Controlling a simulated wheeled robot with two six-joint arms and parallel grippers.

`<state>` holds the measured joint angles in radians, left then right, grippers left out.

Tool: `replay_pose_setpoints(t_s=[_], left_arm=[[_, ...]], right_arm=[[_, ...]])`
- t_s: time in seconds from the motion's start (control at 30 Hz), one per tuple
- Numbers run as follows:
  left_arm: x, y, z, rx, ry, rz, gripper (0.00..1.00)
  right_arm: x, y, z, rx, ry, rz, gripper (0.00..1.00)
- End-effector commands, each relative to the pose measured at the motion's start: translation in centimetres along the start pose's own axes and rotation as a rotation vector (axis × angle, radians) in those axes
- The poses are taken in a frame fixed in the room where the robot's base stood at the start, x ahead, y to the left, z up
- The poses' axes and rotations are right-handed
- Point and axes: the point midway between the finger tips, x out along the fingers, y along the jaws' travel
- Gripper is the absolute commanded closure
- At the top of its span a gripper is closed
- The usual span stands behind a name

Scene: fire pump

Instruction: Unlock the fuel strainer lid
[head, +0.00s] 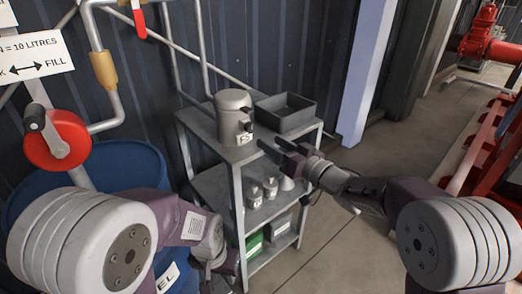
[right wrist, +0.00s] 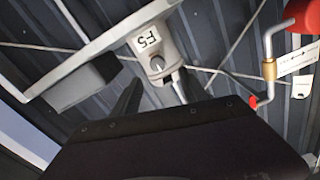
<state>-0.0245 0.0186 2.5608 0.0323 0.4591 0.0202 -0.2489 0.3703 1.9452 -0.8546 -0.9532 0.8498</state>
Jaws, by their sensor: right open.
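The fuel strainer (head: 234,122), a grey cylinder with a rounded lid (head: 232,99) and a white "FS" tag, stands upright on the cart's top shelf. A small dark fitting sits on its side above the tag. My right gripper (head: 268,142) is open and empty, just right of the strainer, fingers pointing toward it. In the right wrist view the strainer (right wrist: 150,42) appears upside down beyond the fingers (right wrist: 158,88), with a round knob (right wrist: 157,65) by the tag. My left gripper (head: 222,266) is low at the bottom, partly hidden; its fingers are unclear.
A dark open tray (head: 286,106) sits behind the strainer on the grey cart (head: 237,190). Lower shelves hold small containers (head: 270,187) and a green box (head: 254,246). A blue drum (head: 142,165) and a red reel with a crank (head: 62,140) stand left.

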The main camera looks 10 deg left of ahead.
Motion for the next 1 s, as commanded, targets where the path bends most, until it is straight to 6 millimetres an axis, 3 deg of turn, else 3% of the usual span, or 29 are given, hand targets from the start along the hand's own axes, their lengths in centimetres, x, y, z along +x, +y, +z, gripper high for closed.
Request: replay_pose_setpoints(t_s=[0.2,0.6,0.97,1.0], left_arm=[[0.0,0.0,-0.1,0.000,0.001,0.000,0.64],[0.7,0.0,0.0,0.000,0.001,0.000,0.64],[0.7,0.0,0.0,0.000,0.001,0.000,0.64],[0.7,0.0,0.0,0.000,0.001,0.000,0.64]], right_arm=[[0.8,0.0,0.0,0.000,-0.001,0.000,0.48],[8.2,0.0,0.0,-0.001,0.000,0.002,0.48],[9.1,0.0,-0.1,0.001,0.000,0.003,0.48],[9.1,0.0,-0.1,0.001,0.000,0.003,0.57]])
